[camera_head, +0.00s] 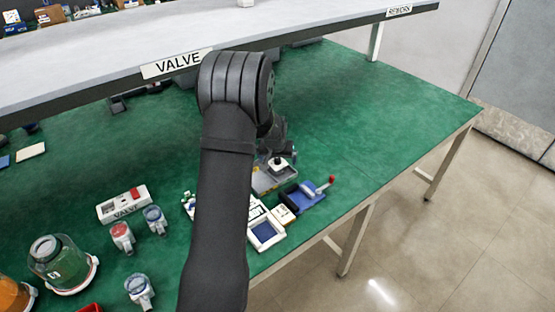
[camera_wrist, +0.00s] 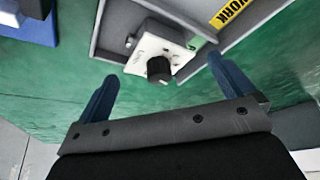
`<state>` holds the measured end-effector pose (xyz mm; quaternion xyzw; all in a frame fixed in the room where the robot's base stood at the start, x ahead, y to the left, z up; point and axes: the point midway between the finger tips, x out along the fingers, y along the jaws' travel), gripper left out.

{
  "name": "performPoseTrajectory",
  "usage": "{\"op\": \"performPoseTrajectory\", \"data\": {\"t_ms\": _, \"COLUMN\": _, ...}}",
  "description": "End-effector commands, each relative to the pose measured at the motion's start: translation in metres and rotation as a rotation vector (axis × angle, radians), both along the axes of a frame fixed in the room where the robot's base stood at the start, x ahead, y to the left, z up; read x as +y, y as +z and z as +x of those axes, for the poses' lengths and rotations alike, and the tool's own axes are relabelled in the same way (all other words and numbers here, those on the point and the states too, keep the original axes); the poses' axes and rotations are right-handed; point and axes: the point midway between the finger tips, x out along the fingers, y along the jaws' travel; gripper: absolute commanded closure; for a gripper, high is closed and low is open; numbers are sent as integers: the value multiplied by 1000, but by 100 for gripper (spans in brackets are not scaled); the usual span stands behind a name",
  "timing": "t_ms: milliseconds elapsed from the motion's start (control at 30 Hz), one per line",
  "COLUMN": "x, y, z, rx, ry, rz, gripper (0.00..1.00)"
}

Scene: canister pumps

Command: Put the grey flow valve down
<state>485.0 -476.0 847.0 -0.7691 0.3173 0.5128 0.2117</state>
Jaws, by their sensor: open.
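The grey flow valve (camera_wrist: 158,46), a pale block with a black knob, sits at the grey tray marked "WORK" (camera_wrist: 205,75). In the head view the valve (camera_head: 278,164) shows small at the tray (camera_head: 268,183), just below my gripper (camera_head: 279,148). In the wrist view my gripper (camera_wrist: 160,70) is open, with its two blue fingers wide apart on either side of the valve. A gap shows between each finger and the valve. I cannot tell whether the whole base of the valve rests on the tray floor.
A blue fixture with a red-tipped lever (camera_head: 306,194) stands right of the tray. A white bin with a blue inside (camera_head: 266,236) is nearer. A "VALVE" box (camera_head: 124,204), small gauges (camera_head: 154,219) and a jar (camera_head: 60,262) stand left. A shelf (camera_head: 310,24) overhangs behind. The right bench is clear.

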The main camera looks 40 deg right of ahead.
Motion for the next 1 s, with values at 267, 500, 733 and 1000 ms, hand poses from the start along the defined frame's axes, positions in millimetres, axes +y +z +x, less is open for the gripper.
{"op": "performPoseTrajectory", "data": {"t_ms": 267, "x": 12, "y": 44, "z": -12, "rx": -2, "ry": 0, "rz": -3, "gripper": 2}}
{"op": "performPoseTrajectory", "data": {"t_ms": 500, "x": 24, "y": 84, "z": -25, "rx": 0, "ry": 0, "rz": -1, "gripper": 2}}
{"op": "performPoseTrajectory", "data": {"t_ms": 733, "x": 31, "y": 104, "z": -31, "rx": 1, "ry": 0, "rz": 0, "gripper": 2}}
{"op": "performPoseTrajectory", "data": {"t_ms": 1000, "x": 32, "y": 108, "z": -32, "rx": 1, "ry": 0, "rz": 0, "gripper": 2}}
